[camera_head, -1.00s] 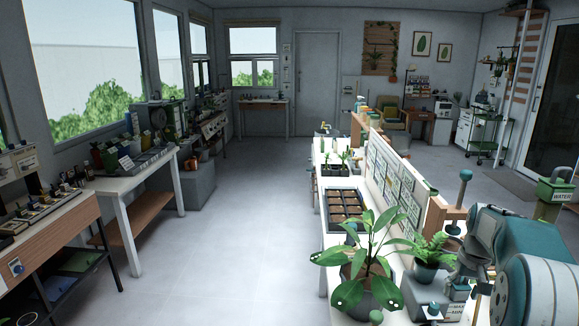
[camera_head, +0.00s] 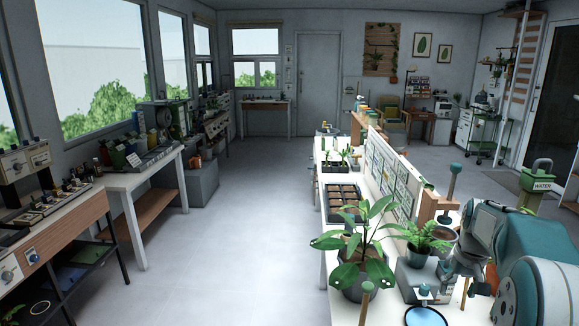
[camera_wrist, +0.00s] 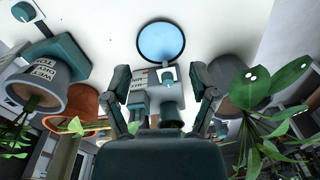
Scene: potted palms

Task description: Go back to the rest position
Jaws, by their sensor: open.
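My gripper (camera_head: 466,277) is folded in front of my teal and white arm at the lower right of the head view, beside a potted fern (camera_head: 428,240). In the wrist view my gripper (camera_wrist: 164,92) shows two dark fingers spread apart, with nothing held between them. The wrist picture looks upside down. A round blue disc (camera_wrist: 162,42) and a small grey device with a knob lie beyond the fingers. The disc also shows at the bottom edge of the head view (camera_head: 425,317).
A broad-leaved potted plant (camera_head: 358,250) and a seedling tray (camera_head: 344,199) stand on the white bench. A green water can (camera_head: 537,183) is at the right. The aisle floor (camera_head: 250,230) is clear. Cluttered tables (camera_head: 140,180) line the left wall.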

